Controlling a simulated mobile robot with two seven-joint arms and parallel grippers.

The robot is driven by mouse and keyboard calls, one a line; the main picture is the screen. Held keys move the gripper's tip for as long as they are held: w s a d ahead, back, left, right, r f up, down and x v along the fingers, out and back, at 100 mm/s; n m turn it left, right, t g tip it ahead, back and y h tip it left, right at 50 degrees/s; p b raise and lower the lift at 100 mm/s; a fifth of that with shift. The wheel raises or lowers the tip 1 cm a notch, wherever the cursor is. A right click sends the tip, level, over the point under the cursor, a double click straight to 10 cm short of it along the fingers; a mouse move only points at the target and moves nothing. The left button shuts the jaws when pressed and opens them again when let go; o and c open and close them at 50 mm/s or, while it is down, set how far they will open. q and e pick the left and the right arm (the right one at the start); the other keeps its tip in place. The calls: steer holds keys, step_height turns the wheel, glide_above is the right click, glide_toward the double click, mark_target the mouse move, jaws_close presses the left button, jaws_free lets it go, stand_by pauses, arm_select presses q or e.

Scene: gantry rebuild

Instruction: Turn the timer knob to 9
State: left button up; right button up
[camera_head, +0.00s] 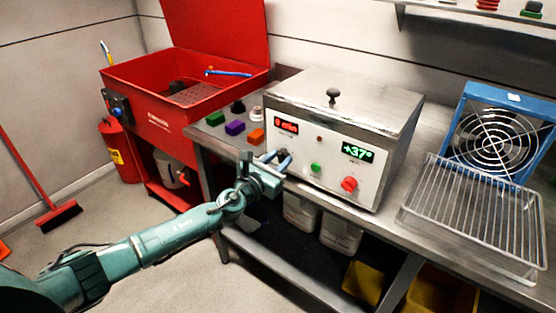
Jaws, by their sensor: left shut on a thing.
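The metal bath unit (335,113) stands on the steel bench with its pale front panel facing me. A red timer display (287,126) at the panel's upper left reads a single digit and "min"; the digit is too small to tell between 0 and 9. My left gripper (281,157) reaches the panel just below this display and is shut on the timer knob, which its fingers mostly hide. My right gripper is not in view.
A red parts washer (164,114) stands at the left. Coloured blocks, including a purple one (235,127), lie on the bench (393,222) left of the unit. A wire rack (474,220) and blue fan (497,140) are at the right.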

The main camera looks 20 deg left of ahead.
arm_select(q)
steer(key=shift+m, duration=0.4)
steer(key=o, duration=1)
steer(key=shift+c, duration=0.2)
steer(key=v, duration=1.3)
steer(key=shift+s, duration=0.1)
